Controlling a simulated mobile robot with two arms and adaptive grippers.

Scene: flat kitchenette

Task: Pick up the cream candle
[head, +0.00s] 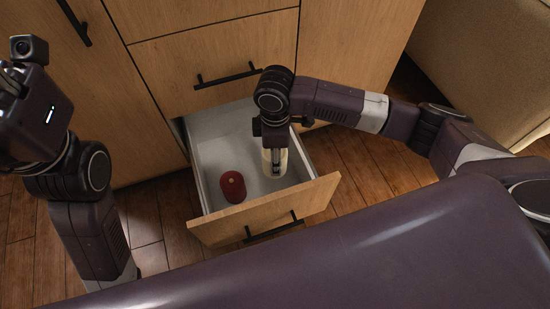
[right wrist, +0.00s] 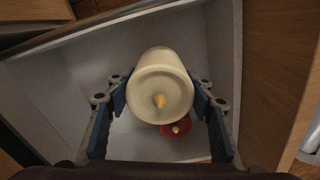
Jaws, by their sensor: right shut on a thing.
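The cream candle (right wrist: 160,88) is between the fingers of my right gripper (right wrist: 161,112) in the right wrist view. The fingers press on both of its sides, and its wick end faces the camera. In the head view the candle (head: 281,165) shows below my right gripper (head: 275,160), inside the open drawer (head: 215,150). I cannot tell whether its base touches the drawer floor. My left arm shows at the left of the head view, but its gripper's fingertips are not visible.
A red candle (head: 233,187) stands in the drawer to the left of the cream one; it also shows in the right wrist view (right wrist: 176,130). The drawer front (head: 265,212) and walls surround both candles. Closed cabinet fronts (head: 215,50) rise behind. A beige upholstered piece (head: 490,60) stands at right.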

